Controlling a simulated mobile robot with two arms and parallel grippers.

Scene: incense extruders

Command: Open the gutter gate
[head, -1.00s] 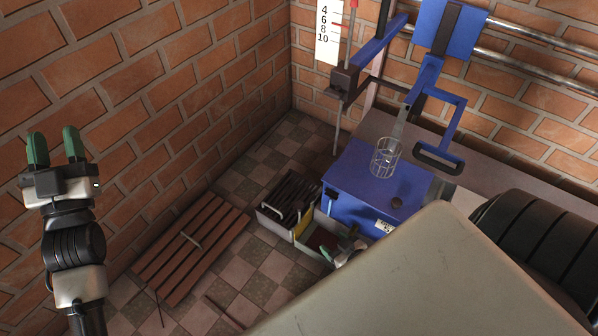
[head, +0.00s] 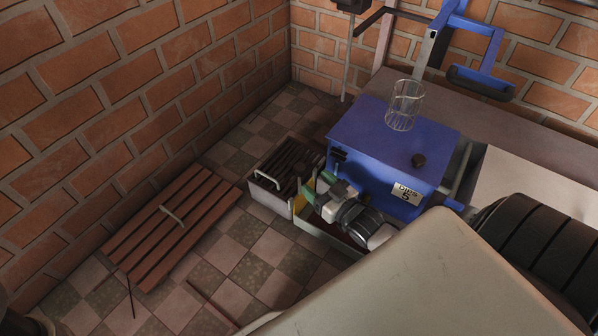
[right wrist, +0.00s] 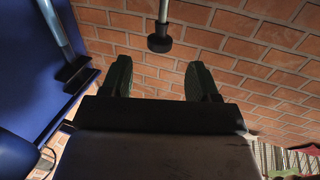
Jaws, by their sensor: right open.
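My right gripper (head: 317,190) is open, its two green fingers apart, low beside the left face of the blue box (head: 385,150). No part is plainly marked as the gutter gate. A small black fitting (head: 339,156) sits on that face, just above and beyond my fingers. A yellow panel (head: 301,213) stands close by my fingers. In the right wrist view the open fingers (right wrist: 160,80) have nothing between them. A dark knob on a rod (right wrist: 160,43) shows beyond them, and a black fitting (right wrist: 74,72) sits on blue at the left. My left gripper is out of view.
A grey bin of dark sticks (head: 275,203) and a pale-rimmed tray (head: 325,238) stand by the box. A slatted wooden rack (head: 165,235) lies on the tiled floor. A wire cup (head: 405,105) is on the box. Brick walls close the left and back.

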